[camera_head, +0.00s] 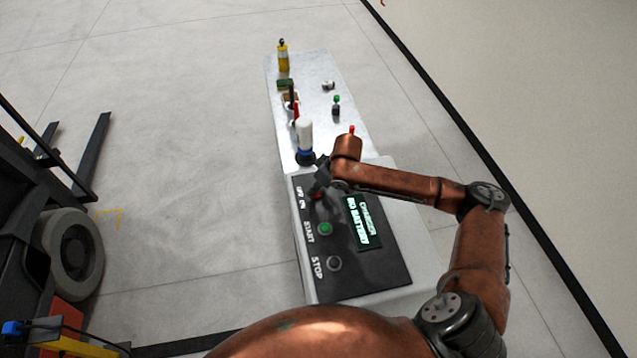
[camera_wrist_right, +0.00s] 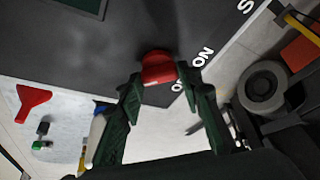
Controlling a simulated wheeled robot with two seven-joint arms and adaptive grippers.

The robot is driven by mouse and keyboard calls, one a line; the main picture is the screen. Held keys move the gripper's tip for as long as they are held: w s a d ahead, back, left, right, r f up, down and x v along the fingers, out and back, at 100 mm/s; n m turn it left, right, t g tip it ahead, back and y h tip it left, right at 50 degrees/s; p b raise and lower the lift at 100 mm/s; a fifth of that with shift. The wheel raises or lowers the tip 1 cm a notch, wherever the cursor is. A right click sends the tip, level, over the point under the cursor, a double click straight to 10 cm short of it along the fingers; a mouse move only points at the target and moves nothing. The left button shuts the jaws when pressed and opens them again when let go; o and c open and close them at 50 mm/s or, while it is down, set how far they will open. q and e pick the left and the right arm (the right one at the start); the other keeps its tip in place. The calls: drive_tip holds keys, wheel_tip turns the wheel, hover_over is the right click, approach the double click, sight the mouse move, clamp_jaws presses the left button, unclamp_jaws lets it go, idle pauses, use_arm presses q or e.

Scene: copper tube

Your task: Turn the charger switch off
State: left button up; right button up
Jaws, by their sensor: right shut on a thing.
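The charger's black panel (camera_head: 385,272) has a red switch (camera_head: 317,196) beside the OFF and ON labels. The switch also shows as a red knob in the right wrist view (camera_wrist_right: 157,67). My right gripper (camera_head: 319,187) reaches over the panel from the right. In the right wrist view its dark green fingers (camera_wrist_right: 161,78) are shut on the red switch, one on each side. The switch is partly hidden by the gripper in the head view, and its exact position is hard to tell. My left gripper is not in view.
The panel also has a green START button (camera_head: 325,229), a dark STOP button (camera_head: 334,263) and a screen (camera_head: 362,222) reading "CHARGER NO BATTERY". Behind it a metal table (camera_head: 315,73) holds a white bottle (camera_head: 304,134), a yellow bottle (camera_head: 283,57) and small items. A forklift stands at left.

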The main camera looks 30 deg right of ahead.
drive_tip(key=n+p, duration=0.1)
drive_tip(key=p, duration=0.1)
drive_tip(key=n+y+p, duration=0.1)
drive_tip(key=p, duration=0.1)
drive_tip(key=n+g+p, duration=0.1)
drive_tip(key=n+p, duration=0.1)
drive_tip(key=shift+w+d+r, duration=0.15)
drive_tip(key=shift+r, duration=0.15)
drive_tip(key=shift+n+p, duration=0.4)
drive_tip(key=shift+n, duration=0.2)
drive_tip(key=shift+w+f+n+g+y+p, duration=0.15)
drive_tip(key=shift+n+g+y+p, duration=0.4)
drive_tip(key=shift+n, duration=0.65)
drive_tip(key=shift+f+n+g, duration=0.1)
drive_tip(key=shift+n+g, duration=0.25)
drive_tip(key=shift+n, duration=0.75)
drive_tip(key=o, duration=1.2)
drive_tip(key=shift+c, duration=0.2)
drive_tip(key=shift+d, duration=0.1)
drive_tip(key=v, duration=1.2)
